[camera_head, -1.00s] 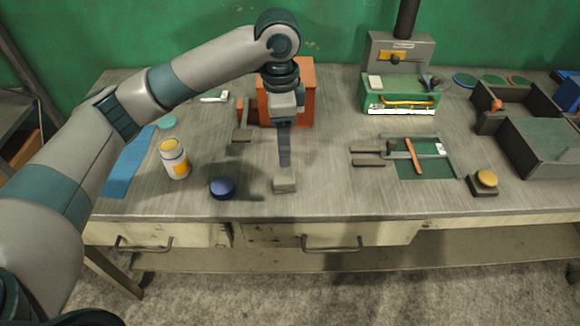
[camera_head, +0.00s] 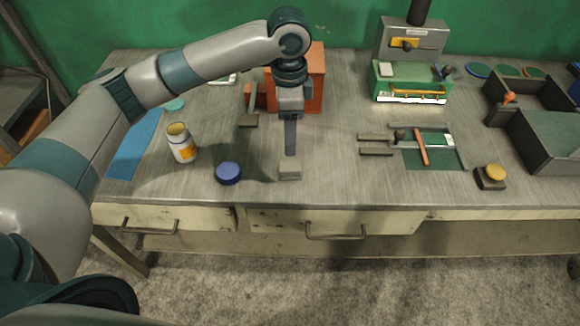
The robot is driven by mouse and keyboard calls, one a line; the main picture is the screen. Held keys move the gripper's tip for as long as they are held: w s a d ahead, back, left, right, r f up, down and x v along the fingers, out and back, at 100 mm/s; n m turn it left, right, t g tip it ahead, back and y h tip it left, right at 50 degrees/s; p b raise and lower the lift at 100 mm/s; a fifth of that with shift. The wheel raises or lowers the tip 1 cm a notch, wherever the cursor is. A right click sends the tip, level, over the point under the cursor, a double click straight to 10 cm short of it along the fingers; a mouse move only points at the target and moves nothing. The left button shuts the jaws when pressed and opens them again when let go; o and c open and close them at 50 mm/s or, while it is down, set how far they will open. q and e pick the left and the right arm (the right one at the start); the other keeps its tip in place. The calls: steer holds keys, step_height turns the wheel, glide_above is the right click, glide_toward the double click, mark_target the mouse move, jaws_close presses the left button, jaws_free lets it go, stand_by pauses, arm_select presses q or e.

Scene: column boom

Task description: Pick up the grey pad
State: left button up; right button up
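A small grey block (camera_head: 290,168), which I take for the grey pad, is near the table's front edge, left of the middle. My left arm comes in from the left and bends down over the table. My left gripper (camera_head: 290,150) points down, its narrow dark finger part ending right at the block's upper side. The fingers line up, so the gap between them is hidden. I cannot tell whether they grip the block or only stand behind or over it. My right gripper is out of view.
An orange box (camera_head: 313,85) is behind my gripper. A green frame with a red bar (camera_head: 421,147) and a yellow button (camera_head: 495,172) are right. The table between is clear.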

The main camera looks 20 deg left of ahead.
arm_select(q)
steer(key=p, duration=0.2)
glide_above(290, 165)
step_height(290, 165, down, 7)
steer(key=shift+s+a+r, duration=0.1)
steer(key=shift+f, duration=0.5)
steer(key=shift+f, duration=0.5)
step_height(290, 165, down, 3)
steer(key=shift+f+p, duration=0.1)
steer(key=shift+p, duration=0.75)
steer(key=shift+f, duration=0.5)
